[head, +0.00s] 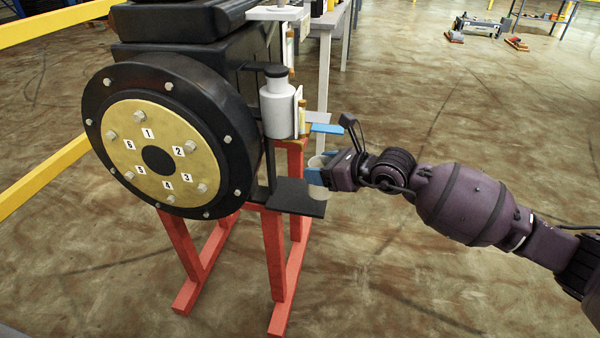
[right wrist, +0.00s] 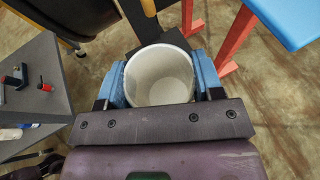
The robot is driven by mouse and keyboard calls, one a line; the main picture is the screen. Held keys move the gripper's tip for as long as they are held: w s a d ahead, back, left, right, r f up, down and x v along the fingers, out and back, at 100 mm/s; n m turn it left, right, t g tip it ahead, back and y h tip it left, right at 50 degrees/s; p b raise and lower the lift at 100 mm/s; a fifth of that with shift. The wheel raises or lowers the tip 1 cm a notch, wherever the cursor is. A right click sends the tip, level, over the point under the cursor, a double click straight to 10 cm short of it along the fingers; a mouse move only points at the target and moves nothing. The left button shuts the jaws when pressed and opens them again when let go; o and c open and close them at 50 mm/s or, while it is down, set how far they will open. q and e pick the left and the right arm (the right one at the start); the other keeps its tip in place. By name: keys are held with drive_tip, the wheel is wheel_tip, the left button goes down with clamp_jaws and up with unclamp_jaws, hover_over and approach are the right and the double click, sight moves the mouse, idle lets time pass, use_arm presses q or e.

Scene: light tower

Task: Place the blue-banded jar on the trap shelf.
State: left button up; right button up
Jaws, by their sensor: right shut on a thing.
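The jar (head: 318,178) is pale and open at the top. My right gripper (head: 320,170) is shut on it, with blue fingers at its sides. In the right wrist view the jar (right wrist: 160,75) stands between both fingers (right wrist: 160,85) and looks empty; I cannot make out a blue band. A flat black shelf (head: 288,197), which looks like the trap shelf, juts out below a grey cylinder (head: 278,108) on the red stand. The jar is at the shelf's right end; I cannot tell whether it touches. My left gripper is not in view.
A large black flange with a numbered gold plate (head: 135,150) is left of the shelf. A small blue plate (head: 326,128) sits just above the jar. Red stand legs (head: 274,255) are below. Yellow rails (head: 45,175) run at the left.

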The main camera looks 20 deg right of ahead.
drive_tip(key=shift+s+f+b+x, duration=0.1)
drive_tip(key=shift+f+b+x, duration=0.3)
drive_tip(key=shift+x, duration=0.7)
drive_tip(key=shift+s+f+b+x, duration=0.1)
drive_tip(key=shift+b+x, duration=0.45)
drive_tip(key=shift+x, duration=0.55)
drive_tip(key=shift+s+f+b+x, duration=0.15)
drive_tip(key=shift+b+x, duration=0.35)
drive_tip(key=shift+x, duration=0.6)
drive_tip(key=shift+d+r, duration=0.2)
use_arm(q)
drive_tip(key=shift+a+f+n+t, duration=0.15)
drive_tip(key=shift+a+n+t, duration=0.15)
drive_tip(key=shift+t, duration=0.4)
use_arm(e)
drive_tip(key=shift+w, duration=0.1)
drive_tip(key=shift+f, duration=0.1)
drive_tip(key=o, duration=0.9)
